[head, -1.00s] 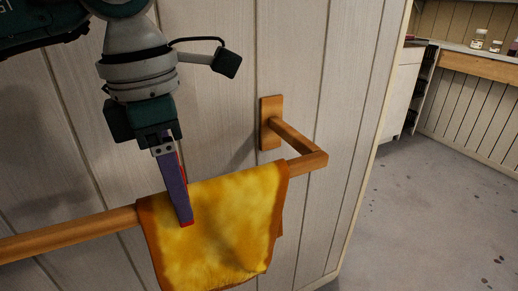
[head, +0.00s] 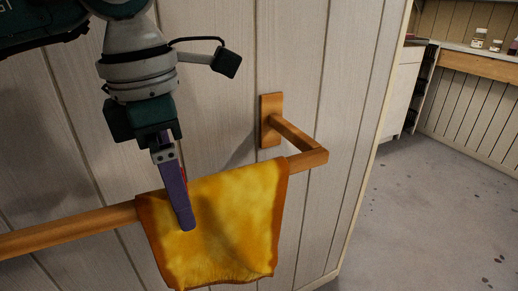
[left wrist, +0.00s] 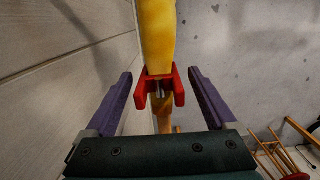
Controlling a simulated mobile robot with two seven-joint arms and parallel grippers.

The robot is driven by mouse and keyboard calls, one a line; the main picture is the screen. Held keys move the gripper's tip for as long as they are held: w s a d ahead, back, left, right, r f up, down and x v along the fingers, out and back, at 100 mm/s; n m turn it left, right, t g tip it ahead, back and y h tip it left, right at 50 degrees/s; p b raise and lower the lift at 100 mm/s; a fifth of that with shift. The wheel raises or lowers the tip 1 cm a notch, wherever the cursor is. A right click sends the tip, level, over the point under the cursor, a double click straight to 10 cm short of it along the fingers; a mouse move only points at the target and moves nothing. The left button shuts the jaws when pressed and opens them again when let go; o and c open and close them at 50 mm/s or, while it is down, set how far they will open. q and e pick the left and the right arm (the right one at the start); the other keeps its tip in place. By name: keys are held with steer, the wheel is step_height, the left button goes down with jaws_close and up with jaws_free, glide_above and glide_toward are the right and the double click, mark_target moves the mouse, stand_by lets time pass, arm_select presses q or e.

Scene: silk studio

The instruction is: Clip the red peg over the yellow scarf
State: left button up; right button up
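The yellow scarf (head: 235,220) with orange edges hangs over the wooden rail (head: 70,232). My left gripper (head: 187,226) points down in front of the scarf; its near purple finger covers most of the red peg (head: 184,176), of which a thin red strip shows. In the left wrist view the red peg (left wrist: 166,74) sits at the scarf (left wrist: 156,35), its two handle ends towards the camera. The purple fingers of the left gripper (left wrist: 160,76) stand apart on both sides of the peg, with gaps. The peg's jaws are hidden. My right gripper is not in view.
The rail's bracket (head: 271,120) is fixed to the panelled wall (head: 225,75) right of the gripper. Open grey floor (head: 430,220) lies to the right. A counter with small jars (head: 478,44) stands at the back right. Wooden furniture (left wrist: 285,150) shows low right in the left wrist view.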

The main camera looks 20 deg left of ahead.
arm_select(q)
steer(key=shift+r, duration=0.1)
steer(key=r, duration=0.6)
steer(key=r+p, duration=0.1)
steer(key=r, duration=0.2)
steer(key=shift+s+a+r, duration=0.25)
steer(key=shift+r, duration=0.15)
steer(key=shift+d, duration=0.1)
